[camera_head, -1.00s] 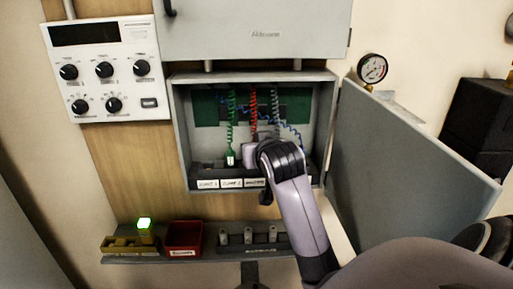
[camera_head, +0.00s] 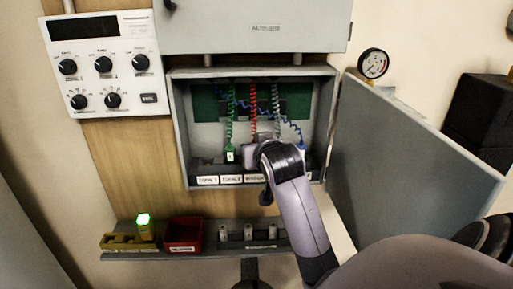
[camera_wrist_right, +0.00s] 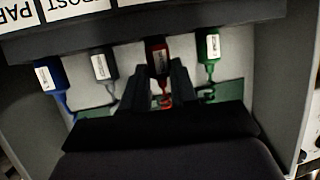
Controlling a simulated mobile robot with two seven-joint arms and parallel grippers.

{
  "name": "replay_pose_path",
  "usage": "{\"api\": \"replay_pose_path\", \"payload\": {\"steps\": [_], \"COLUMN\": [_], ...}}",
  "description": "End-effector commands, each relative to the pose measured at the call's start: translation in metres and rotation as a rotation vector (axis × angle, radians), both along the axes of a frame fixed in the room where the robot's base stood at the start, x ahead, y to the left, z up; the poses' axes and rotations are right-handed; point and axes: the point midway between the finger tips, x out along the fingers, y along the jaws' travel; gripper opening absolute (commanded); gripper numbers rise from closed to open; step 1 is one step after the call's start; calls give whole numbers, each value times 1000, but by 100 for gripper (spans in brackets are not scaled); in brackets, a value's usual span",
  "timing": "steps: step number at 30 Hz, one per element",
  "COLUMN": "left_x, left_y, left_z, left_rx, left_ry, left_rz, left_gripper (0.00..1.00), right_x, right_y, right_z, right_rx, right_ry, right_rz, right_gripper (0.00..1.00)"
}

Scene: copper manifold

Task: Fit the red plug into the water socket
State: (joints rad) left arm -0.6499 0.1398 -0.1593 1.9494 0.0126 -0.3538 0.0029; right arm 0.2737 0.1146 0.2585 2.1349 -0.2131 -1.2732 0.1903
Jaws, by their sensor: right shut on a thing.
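The red plug (camera_wrist_right: 158,60) with a white label shows in the right wrist view between the fingers of my right gripper (camera_wrist_right: 157,88), which is shut on it. Its end is at the dark socket strip (camera_wrist_right: 120,32); I cannot tell whether it sits in a socket. In the head view my right gripper (camera_head: 252,155) is inside the open cabinet, just above the label strip, and it hides the red plug. The red coiled cord (camera_head: 253,108) hangs above it. The water socket is not identifiable, since the labels are too small or partly hidden. My left gripper is not in view.
The green plug (camera_head: 231,154) is left of my gripper, the blue plug (camera_head: 302,151) right. The grey plug (camera_wrist_right: 104,65) lies between red and blue in the wrist view. The open cabinet door (camera_head: 400,150) stands at the right. A shelf below holds a red bin (camera_head: 184,232).

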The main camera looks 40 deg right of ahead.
Motion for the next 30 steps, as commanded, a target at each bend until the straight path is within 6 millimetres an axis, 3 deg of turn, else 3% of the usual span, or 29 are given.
{"api": "replay_pose_path", "payload": {"steps": [8,9,11,22,30], "left_x": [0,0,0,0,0], "left_y": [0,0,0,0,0], "left_z": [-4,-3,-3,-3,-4], "left_rx": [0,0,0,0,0], "left_ry": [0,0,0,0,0], "left_rz": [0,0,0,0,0], "left_gripper": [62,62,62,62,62], "right_x": [0,0,0,-3,-29], "right_y": [0,0,0,2,17], "right_z": [-6,-5,-5,-4,9], "right_rx": [0,1,0,0,1], "right_ry": [1,0,0,-1,-2], "right_rz": [0,0,0,0,1], "right_gripper": [0,40,57,57,57]}}
